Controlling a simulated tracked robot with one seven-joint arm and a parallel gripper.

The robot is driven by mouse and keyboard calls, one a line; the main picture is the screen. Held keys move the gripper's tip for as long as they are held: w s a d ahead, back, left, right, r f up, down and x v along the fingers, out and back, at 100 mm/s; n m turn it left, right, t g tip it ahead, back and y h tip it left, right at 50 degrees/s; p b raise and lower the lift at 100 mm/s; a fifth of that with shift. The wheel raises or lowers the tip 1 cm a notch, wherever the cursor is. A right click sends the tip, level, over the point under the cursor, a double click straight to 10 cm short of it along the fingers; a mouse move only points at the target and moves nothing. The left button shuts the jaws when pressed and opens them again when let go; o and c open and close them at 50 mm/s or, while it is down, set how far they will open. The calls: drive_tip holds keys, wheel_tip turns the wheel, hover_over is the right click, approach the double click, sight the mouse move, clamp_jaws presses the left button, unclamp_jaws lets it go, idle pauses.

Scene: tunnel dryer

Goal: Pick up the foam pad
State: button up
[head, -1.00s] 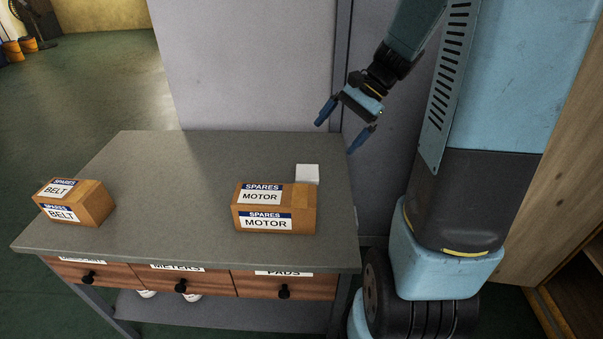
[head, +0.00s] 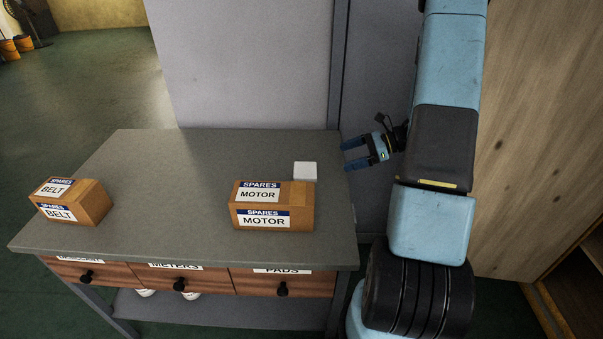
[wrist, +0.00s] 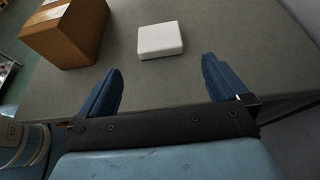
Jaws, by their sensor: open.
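The foam pad (head: 305,171) is a small white block on the grey tabletop, just behind the right end of the motor box. In the wrist view the foam pad (wrist: 160,40) lies flat beyond my fingertips, roughly midway between them. My gripper (head: 345,156) is open and empty at the right edge of the table, to the right of the pad and apart from it. In the wrist view both blue fingers of my gripper (wrist: 162,72) point toward the pad. Nothing hides the pad's top in the wrist view.
The motor box (head: 272,206) stands close in front of the pad; it shows at upper left in the wrist view (wrist: 65,32). A belt box (head: 74,201) stands at the table's left. The tabletop (head: 190,180) between them is clear. A grey panel (head: 250,65) rises behind the table.

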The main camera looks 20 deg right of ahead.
sight(308, 169)
drive_tip(key=x, duration=1.3)
drive_tip(key=shift+w+a+f, duration=0.1)
drive_tip(key=shift+a+f, duration=0.05)
drive_tip(key=shift+a, duration=0.2)
drive_tip(key=shift+c, duration=0.3)
drive_tip(key=c, duration=0.6)
